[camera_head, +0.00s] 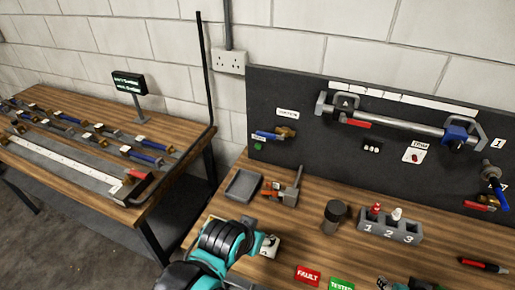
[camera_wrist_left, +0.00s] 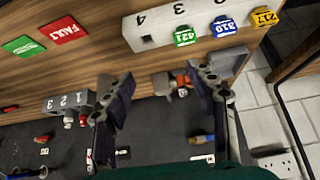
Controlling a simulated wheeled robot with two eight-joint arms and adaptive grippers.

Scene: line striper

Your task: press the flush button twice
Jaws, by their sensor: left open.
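A red button (camera_head: 414,158) sits on a white plate on the upright dark panel, right of centre in the head view. The small label above it (camera_head: 420,146) is hard to read. A small green round button or light (camera_head: 257,145) is at the panel's left edge. My left gripper (camera_wrist_left: 162,78) is open and empty in the left wrist view, above the bench and well apart from the red button. In the head view its wrist (camera_head: 228,240) is low and centre-left, hiding its fingers. Teal and black parts (camera_head: 420,284) at the bottom right may be my right gripper; its jaws are unclear.
A bar with a blue fitting (camera_head: 460,136) juts from the panel. On the bench are a grey tray (camera_head: 243,185), a dark cylinder (camera_head: 335,215), a numbered holder (camera_head: 390,230) and a white tag block (camera_wrist_left: 160,34). Bench space before the panel is partly clear.

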